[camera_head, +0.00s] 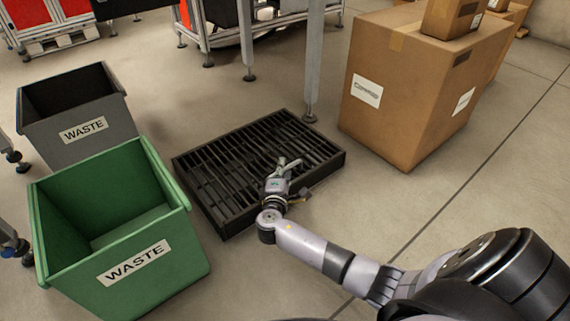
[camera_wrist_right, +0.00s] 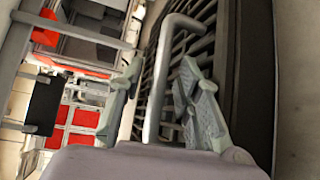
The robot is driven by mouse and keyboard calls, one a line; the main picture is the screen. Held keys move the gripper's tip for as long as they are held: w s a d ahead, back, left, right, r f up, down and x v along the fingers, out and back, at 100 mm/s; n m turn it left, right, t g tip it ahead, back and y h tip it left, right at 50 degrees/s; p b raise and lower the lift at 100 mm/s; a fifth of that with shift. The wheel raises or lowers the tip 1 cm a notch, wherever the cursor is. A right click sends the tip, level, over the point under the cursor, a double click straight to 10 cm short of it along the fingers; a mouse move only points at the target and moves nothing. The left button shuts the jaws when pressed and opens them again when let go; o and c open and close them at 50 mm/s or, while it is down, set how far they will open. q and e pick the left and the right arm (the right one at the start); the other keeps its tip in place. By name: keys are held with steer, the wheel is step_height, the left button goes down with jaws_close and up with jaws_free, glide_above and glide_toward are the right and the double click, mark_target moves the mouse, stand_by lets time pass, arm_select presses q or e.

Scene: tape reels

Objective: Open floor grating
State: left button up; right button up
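The floor grating (camera_head: 217,172) is a dark slatted panel in a raised black frame on the floor, mid-picture in the head view. It lies flat and looks closed. In the right wrist view its dark bars (camera_wrist_right: 200,25) run up the middle. A grey bent metal handle (camera_wrist_right: 156,90) stands between the fingers there. My right gripper (camera_head: 288,163) is over the near right part of the grating. In the right wrist view my right gripper (camera_wrist_right: 155,95) is open, with fingers apart on either side of the handle. My left gripper is not in view.
A green waste bin (camera_head: 120,225) and a grey waste bin (camera_head: 75,115) stand left of the grating. A large cardboard box (camera_head: 400,90) stands to its right, with smaller boxes on and behind it. Metal legs (camera_head: 312,60) stand just behind the grating. Floor at right is clear.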

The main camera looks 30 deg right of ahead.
steer(key=shift+c, duration=0.5)
jaws_close()
stand_by(0.5)
